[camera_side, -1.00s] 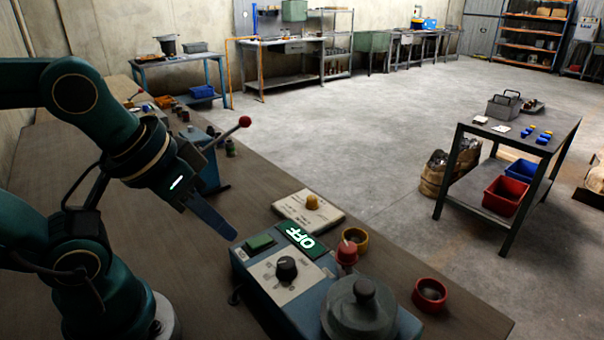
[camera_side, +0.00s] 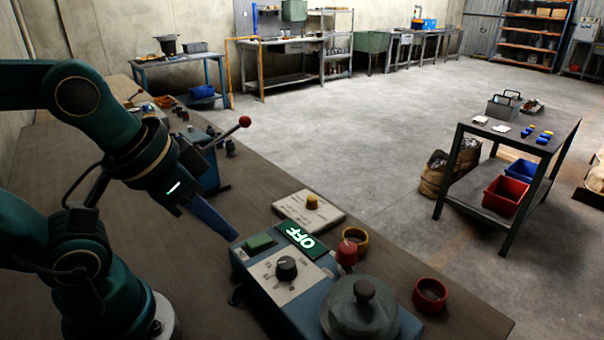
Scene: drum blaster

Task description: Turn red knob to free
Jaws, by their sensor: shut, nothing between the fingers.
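A red knob (camera_side: 347,252) stands upright at the right edge of the blue control box (camera_side: 262,299), beside the green display (camera_side: 300,239) that reads OFF. A black dial (camera_side: 286,268) sits on the box's pale panel. My gripper (camera_side: 233,235) is shut and empty, pointing down to the right. In the picture its tip is just left of the box's back corner, near the green button (camera_side: 260,243), and apart from the red knob. I cannot tell which setting the red knob is at.
A round grey lid (camera_side: 360,312) with a handle is on the front of the box. A yellow cup (camera_side: 354,239) and a red cup (camera_side: 430,295) stand to the right. A pale board (camera_side: 285,206) with a yellow knob lies behind. A red-tipped lever (camera_side: 245,122) rises further back.

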